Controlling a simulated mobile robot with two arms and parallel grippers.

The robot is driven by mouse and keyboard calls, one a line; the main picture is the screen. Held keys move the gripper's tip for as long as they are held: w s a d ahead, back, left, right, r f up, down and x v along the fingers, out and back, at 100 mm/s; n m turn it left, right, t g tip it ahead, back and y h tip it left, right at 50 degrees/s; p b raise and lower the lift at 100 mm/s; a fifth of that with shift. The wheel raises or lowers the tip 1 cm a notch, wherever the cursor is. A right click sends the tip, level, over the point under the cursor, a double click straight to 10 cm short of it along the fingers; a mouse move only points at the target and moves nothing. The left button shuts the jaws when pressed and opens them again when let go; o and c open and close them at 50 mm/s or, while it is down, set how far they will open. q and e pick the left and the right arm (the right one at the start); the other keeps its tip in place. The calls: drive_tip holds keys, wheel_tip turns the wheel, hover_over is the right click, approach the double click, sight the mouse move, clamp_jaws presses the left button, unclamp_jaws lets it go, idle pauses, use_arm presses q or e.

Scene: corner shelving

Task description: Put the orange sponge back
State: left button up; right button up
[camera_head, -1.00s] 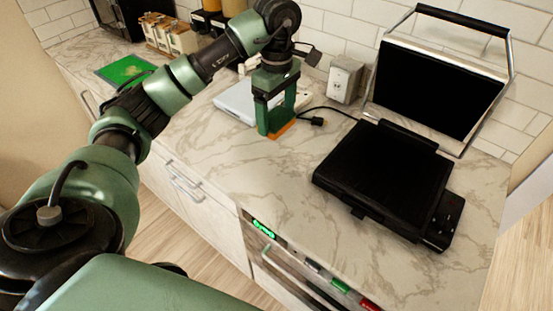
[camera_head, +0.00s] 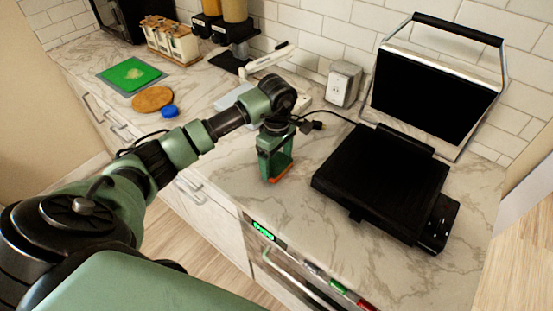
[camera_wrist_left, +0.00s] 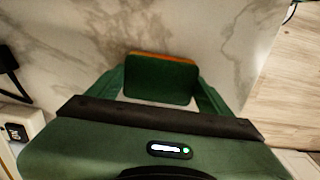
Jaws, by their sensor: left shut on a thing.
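My left gripper (camera_head: 276,172) is shut on the orange sponge (camera_head: 282,176) and holds it pointing down over the marble counter, left of the black grill. Only a strip of the sponge's orange shows between the fingers in the head view. In the left wrist view the sponge (camera_wrist_left: 160,80) shows a dark green face with an orange edge, with a finger on each side. I cannot tell whether the sponge touches the counter. My right gripper is not in view.
The open black grill (camera_head: 380,180) stands to the right. A white scale (camera_head: 232,97) is partly hidden behind my arm. A green board (camera_head: 134,73), a round wooden board (camera_head: 153,99) and a blue lid (camera_head: 169,111) lie at the left. Bare counter (camera_head: 265,205) lies in front of the gripper.

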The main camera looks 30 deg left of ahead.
sight(277, 164)
use_arm(q)
drive_tip(key=shift+f, duration=0.25)
drive_tip(key=o, duration=1.1)
drive_tip(key=shift+r, duration=0.1)
drive_tip(key=shift+o, duration=0.2)
drive_tip(key=shift+r, duration=0.25)
drive_tip(key=shift+w+r+b, duration=0.1)
drive_tip(key=shift+r+b, duration=0.2)
drive_tip(key=shift+r, duration=0.05)
wheel_tip(277, 164, up, 11)
drive_tip(key=b, duration=0.3)
